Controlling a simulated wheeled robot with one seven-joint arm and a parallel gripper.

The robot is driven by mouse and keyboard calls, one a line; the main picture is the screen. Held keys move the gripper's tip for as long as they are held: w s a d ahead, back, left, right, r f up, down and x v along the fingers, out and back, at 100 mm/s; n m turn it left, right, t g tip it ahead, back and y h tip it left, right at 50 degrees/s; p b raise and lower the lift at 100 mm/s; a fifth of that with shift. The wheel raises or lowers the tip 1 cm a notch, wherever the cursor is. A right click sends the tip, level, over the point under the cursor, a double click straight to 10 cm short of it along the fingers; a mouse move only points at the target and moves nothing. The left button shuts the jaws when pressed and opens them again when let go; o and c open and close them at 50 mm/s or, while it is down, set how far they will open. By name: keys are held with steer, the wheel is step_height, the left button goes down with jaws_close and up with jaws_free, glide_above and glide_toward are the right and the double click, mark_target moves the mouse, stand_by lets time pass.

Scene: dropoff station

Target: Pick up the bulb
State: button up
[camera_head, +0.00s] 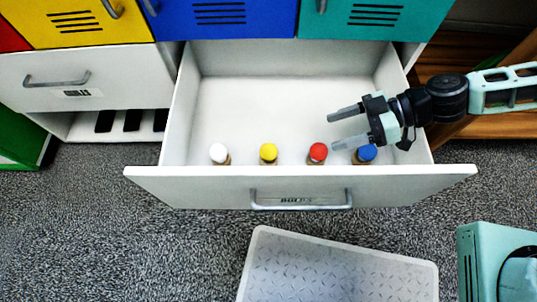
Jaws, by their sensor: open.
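Several small bulbs stand in a row along the front inside the open white drawer (300,187). From left to right they have a white top (219,153), a yellow top (268,152), a red top (318,152) and a blue top (366,153). Their lower parts are partly hidden by the drawer front. My gripper (338,128) reaches in from the right over the drawer, fingers pointing left. It is open and nothing shows between its fingers. Its nearer finger passes close above the red and blue bulbs; I cannot tell the height gap.
A closed labelled drawer (40,80) is at the left, and yellow (75,12), blue (225,15) and teal (375,18) lockers stand behind. A grey textured platform (335,270) and a teal object (495,265) are in front. The drawer's back half is empty.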

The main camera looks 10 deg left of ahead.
mark_target(275, 148)
steer(key=b+x, duration=0.4)
steer(key=x, duration=1.1)
steer(key=shift+s+f+b, duration=0.1)
steer(key=shift+s+b, duration=0.1)
steer(key=shift+b, duration=0.1)
steer(key=shift+s+a+f, duration=0.1)
steer(key=shift+a+f, duration=0.05)
steer(key=shift+a, duration=0.35)
steer(key=c, duration=0.9)
